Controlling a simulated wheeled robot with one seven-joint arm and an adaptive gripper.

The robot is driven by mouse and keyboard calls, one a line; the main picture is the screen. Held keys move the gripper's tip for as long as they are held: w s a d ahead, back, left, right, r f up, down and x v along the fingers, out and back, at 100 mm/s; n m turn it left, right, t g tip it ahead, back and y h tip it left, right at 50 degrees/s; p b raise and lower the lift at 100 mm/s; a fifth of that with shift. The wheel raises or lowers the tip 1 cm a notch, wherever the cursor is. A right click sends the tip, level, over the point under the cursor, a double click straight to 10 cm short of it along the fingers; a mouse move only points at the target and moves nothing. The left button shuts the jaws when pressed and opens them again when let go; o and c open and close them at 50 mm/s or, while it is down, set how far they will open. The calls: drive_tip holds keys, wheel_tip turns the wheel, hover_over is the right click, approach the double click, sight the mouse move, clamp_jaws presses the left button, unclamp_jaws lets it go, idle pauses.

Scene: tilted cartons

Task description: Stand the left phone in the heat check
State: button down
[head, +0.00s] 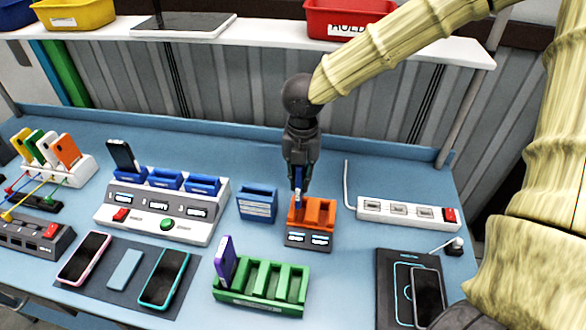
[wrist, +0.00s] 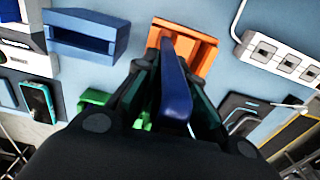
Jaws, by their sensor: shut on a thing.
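My gripper (head: 298,180) points down over the orange two-slot stand (head: 320,213) on a grey base with small displays. It is shut on a dark blue phone (head: 298,200), held upright at the stand's left slot. In the wrist view the blue phone (wrist: 176,90) sits between the fingers, its far end over the orange stand (wrist: 195,52). I cannot tell how deep it is in the slot. The right slot looks empty. On the dark mat lie a pink-edged phone (head: 84,258), a small light-blue slab (head: 125,269) and a teal-edged phone (head: 164,277).
A blue open holder (head: 257,204) stands just left of the orange stand. A green rack (head: 262,287) with a purple phone (head: 225,259) is in front. A white power strip (head: 408,213) and a black charging pad (head: 397,294) with a phone are right. A white station (head: 155,224) stands left.

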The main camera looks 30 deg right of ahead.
wheel_tip(320, 180, down, 3)
drive_tip(key=shift+d+r+b, duration=0.1)
drive_tip(key=shift+r+b, duration=0.1)
drive_tip(key=shift+b, duration=0.8)
drive_tip(key=shift+s+f+b, duration=0.25)
drive_tip(key=shift+f+b, duration=0.25)
drive_tip(key=shift+f, duration=0.45)
drive_tip(key=shift+s+f+b, duration=0.2)
drive_tip(key=shift+f+b, duration=0.1)
drive_tip(key=shift+f, duration=0.25)
drive_tip(key=shift+w+f+b, duration=0.1)
drive_tip(key=shift+f+b, duration=0.2)
drive_tip(key=shift+f, duration=0.45)
drive_tip(key=shift+f, duration=0.25)
